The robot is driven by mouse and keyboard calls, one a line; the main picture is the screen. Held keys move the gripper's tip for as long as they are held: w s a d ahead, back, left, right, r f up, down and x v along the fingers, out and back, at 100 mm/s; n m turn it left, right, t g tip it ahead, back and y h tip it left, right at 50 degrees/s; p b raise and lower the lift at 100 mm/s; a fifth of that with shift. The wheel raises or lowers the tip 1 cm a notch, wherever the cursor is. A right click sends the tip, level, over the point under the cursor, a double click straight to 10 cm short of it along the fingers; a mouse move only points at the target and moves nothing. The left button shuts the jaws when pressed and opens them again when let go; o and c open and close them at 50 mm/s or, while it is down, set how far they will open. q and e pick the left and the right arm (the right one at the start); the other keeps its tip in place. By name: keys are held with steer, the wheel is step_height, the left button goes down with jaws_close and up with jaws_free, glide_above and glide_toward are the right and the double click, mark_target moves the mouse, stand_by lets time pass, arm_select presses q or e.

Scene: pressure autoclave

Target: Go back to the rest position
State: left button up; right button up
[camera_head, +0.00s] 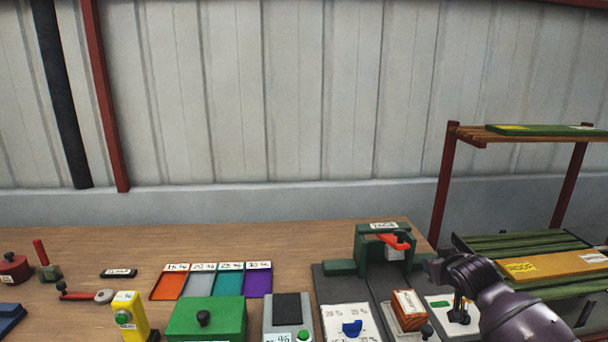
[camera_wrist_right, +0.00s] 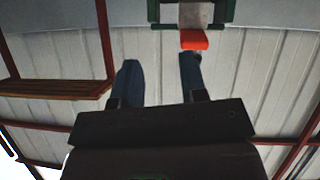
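My right gripper (camera_wrist_right: 159,62) shows in the right wrist view with two dark blue fingers apart and nothing between them. In the head view my right arm comes in at the lower right, and its fingers cannot be made out there. A green press-like station (camera_head: 368,236) with a red-orange handle (camera_head: 397,241) stands left of that arm. In the right wrist view the orange handle (camera_wrist_right: 194,39) and part of the green frame (camera_wrist_right: 153,12) appear beyond the fingertips, near the top edge. My left gripper is in neither view.
The wooden table (camera_head: 200,240) holds coloured trays (camera_head: 170,282), a green box (camera_head: 206,318), a yellow device (camera_head: 130,315) and a scale-like device (camera_head: 289,318). A brown block (camera_head: 409,309) lies near my right arm. A rack (camera_head: 445,185) with planks stands at the right.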

steer(key=s+a+f+n+t+y, duration=0.1)
steer(key=s+a+f, duration=0.2)
steer(key=s+f, duration=0.35)
steer(key=s+a+f+n+t+y, duration=0.1)
steer(key=s+a+f+t, duration=0.15)
steer(key=s, duration=0.65)
steer(key=s+f+m+g, duration=0.1)
steer(key=s+f, duration=0.3)
steer(key=s, duration=0.3)
steer(key=s+f+m+g+h, duration=0.1)
steer(key=s+f, duration=0.4)
steer(key=s, duration=0.3)
steer(key=s+f+m+g+h, duration=0.1)
steer(key=s+f, duration=0.3)
steer(key=s, duration=0.4)
steer(key=shift+d+f+g, duration=0.15)
steer(key=shift+f+g, duration=0.1)
steer(key=shift+g, duration=0.3)
